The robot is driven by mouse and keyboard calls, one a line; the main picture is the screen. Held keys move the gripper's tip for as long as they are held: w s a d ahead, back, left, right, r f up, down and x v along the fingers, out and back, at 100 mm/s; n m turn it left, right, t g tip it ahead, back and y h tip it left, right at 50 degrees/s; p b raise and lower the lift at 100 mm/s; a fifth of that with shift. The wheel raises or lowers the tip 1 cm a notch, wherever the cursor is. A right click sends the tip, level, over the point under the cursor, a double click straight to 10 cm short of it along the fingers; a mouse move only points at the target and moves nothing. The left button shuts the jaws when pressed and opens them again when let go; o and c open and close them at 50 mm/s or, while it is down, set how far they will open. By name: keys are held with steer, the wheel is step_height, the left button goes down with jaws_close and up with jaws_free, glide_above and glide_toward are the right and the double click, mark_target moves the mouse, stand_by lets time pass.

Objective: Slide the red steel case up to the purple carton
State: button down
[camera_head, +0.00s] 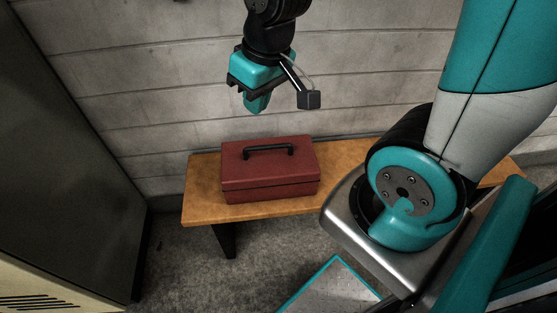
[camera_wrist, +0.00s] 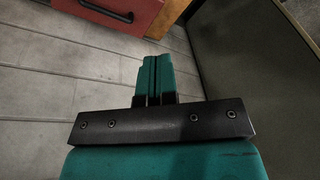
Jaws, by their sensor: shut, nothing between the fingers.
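The red steel case (camera_head: 270,178) with a black top handle sits upright on the wooden bench (camera_head: 200,209), left of the bench's middle. A corner of the red case (camera_wrist: 122,13) also shows at the top left in the wrist view. My gripper (camera_head: 257,104) is above the case, a little to the left of its middle, and apart from it. Its fingers are shut with nothing between them; they also show in the wrist view (camera_wrist: 154,75). No purple carton is visible in either view; my arm hides part of the bench to the right.
A dark cabinet or panel (camera_head: 65,130) stands to the left, with a gap of floor before the bench. A block wall (camera_head: 160,80) runs behind the bench. A grey plate with a teal edge (camera_head: 335,290) lies low in front. A short strip of bare bench is left of the case.

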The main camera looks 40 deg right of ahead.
steer(key=w+d+f+b, duration=0.2)
steer(key=d+f+b, duration=0.25)
steer(key=f, duration=0.45)
steer(key=n+g, duration=0.1)
steer(key=n, duration=0.4)
glide_toward(278, 146)
steer(key=s+d+r, duration=0.1)
steer(key=s+d, duration=0.1)
steer(key=s, duration=0.2)
steer(key=d+f+n, duration=0.2)
steer(key=d+f, duration=0.1)
steer(key=s+d+f+n, duration=0.1)
steer(key=d+f+n, duration=0.1)
steer(key=d+f, duration=0.2)
steer(key=shift+s+f, duration=0.15)
steer(key=shift+s, duration=0.1)
steer(key=w+a, duration=0.2)
steer(key=a, duration=0.1)
steer(key=w+a, duration=0.2)
steer(key=a, duration=0.1)
steer(key=w+a, duration=0.2)
steer(key=a, duration=0.1)
steer(key=shift+w+a, duration=0.25)
steer(key=shift+a, duration=0.1)
steer(key=shift+a+f, duration=0.1)
steer(key=shift+f, duration=0.25)
steer(key=shift+f+b, duration=0.35)
steer(key=shift+s+f, duration=0.1)
steer(key=shift+f, duration=0.05)
